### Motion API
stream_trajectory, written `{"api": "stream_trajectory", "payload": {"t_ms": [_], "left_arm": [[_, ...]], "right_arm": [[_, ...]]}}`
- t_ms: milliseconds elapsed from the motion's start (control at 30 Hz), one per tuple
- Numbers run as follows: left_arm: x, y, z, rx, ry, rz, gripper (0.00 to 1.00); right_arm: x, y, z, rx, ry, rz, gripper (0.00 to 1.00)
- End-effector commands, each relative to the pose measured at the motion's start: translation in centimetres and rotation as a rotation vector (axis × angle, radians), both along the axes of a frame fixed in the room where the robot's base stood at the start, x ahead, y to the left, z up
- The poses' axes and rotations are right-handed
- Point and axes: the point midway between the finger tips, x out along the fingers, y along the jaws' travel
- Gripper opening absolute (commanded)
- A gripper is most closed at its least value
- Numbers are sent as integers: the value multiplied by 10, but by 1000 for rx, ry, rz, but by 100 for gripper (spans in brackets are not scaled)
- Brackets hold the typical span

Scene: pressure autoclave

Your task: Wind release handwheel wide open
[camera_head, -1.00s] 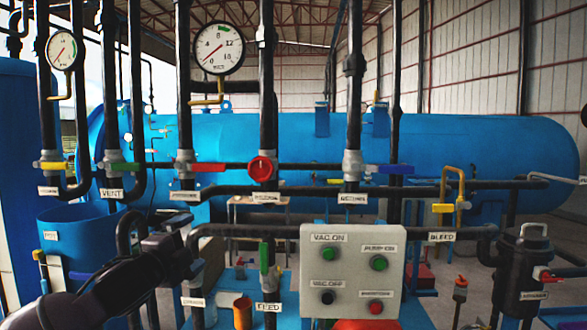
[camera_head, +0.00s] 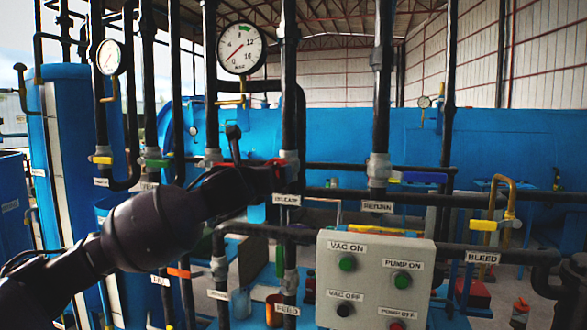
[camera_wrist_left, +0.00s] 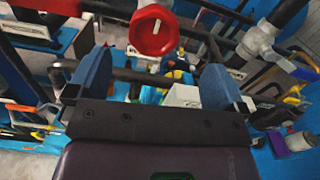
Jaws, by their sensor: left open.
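The red release handwheel (camera_wrist_left: 154,30) shows in the wrist view as a round red knob with a pale mark, beyond my fingertips and near the top edge. In the head view my left gripper (camera_head: 268,178) mostly hides it, on the vertical pipe above the RELEASE label (camera_head: 286,200). My left gripper is open. Its two blue fingers stand apart with nothing between them in the wrist view (camera_wrist_left: 155,78). The wheel looks clear of the fingers. My right gripper is not in view.
A pressure gauge (camera_head: 242,48) is above the arm. Vertical pipes carry a green lever (camera_head: 157,163), a yellow lever (camera_head: 101,160) and a blue lever (camera_head: 424,177). A grey control box (camera_head: 374,280) stands low to the right. The large blue vessel (camera_head: 520,145) fills the back.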

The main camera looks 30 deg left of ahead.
Motion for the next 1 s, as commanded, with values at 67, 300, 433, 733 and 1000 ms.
{"api": "stream_trajectory", "payload": {"t_ms": [67,300,433,733,1000], "left_arm": [[0,2,-1,52,17,9,98],[9,3,0,96,26,8,98],[25,7,0,92,28,8,98],[71,18,0,92,27,8,98],[98,25,0,93,27,7,98]], "right_arm": [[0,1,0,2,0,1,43],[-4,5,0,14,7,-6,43],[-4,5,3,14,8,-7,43],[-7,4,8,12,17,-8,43],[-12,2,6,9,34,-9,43]]}}
